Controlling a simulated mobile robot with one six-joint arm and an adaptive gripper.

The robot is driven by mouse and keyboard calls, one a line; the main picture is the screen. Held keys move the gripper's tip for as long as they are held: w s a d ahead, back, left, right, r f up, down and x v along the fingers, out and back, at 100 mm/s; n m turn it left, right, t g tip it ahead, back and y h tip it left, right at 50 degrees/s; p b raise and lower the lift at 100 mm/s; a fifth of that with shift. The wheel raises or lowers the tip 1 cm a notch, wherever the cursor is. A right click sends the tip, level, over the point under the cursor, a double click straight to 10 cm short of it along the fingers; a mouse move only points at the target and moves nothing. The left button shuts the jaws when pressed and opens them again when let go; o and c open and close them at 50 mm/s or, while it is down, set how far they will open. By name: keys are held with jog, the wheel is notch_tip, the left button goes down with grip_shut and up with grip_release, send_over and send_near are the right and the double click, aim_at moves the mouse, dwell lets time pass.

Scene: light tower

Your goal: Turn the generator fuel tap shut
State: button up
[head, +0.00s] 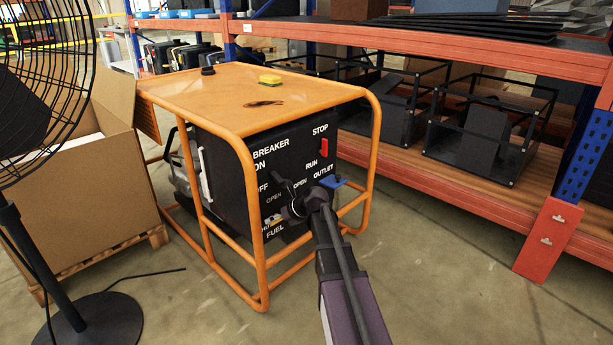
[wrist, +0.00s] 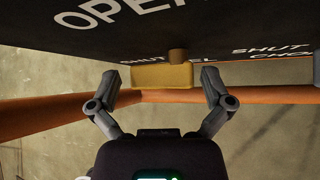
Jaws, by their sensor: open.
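The generator (head: 262,150) has a black panel inside an orange tube frame. The fuel tap (wrist: 160,75) is a flat yellow handle with a brass stub (wrist: 177,56) at the panel. In the wrist view the handle lies crosswise below the lettering, and one "SHUT" label is partly covered by it. The tap also shows small in the head view (head: 272,220), low on the panel by "FUEL". My gripper (wrist: 161,80) is open, one finger on each side of the handle, with gaps at both ends. In the head view my gripper (head: 284,209) is at the panel's lower part, partly hiding it.
An orange frame bar (wrist: 225,95) runs below the tap. A red switch (head: 324,147) and a blue outlet cover (head: 333,182) are on the panel's right side. A cardboard box (head: 80,175) and fan (head: 30,130) stand left; a shelf rack (head: 400,185) stands right.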

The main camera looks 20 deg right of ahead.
jog(key=y, duration=0.1)
jog(key=m+y+b, duration=0.1)
jog(key=shift+w+d+r+m+g+y+b, duration=0.1)
jog(key=shift+w+d+m+g+y+b, duration=0.05)
jog(key=shift+m+g+y+b, duration=0.2)
jog(key=p+v, duration=0.8)
jog(key=v, duration=0.7)
jog(key=w+r+m+g+h+p, duration=0.1)
jog(key=m+p, duration=0.5)
jog(key=m, duration=1)
jog(key=w+r+m+g+h+p, duration=0.2)
jog(key=w+r+m+p, duration=0.3)
jog(key=m, duration=1.1)
jog(key=shift+w+d+g+p, duration=0.3)
jog(key=shift+w+g+p, duration=0.3)
jog(key=shift+g+p, duration=0.2)
dwell(0.5)
jog(key=shift+h, duration=0.25)
dwell(0.4)
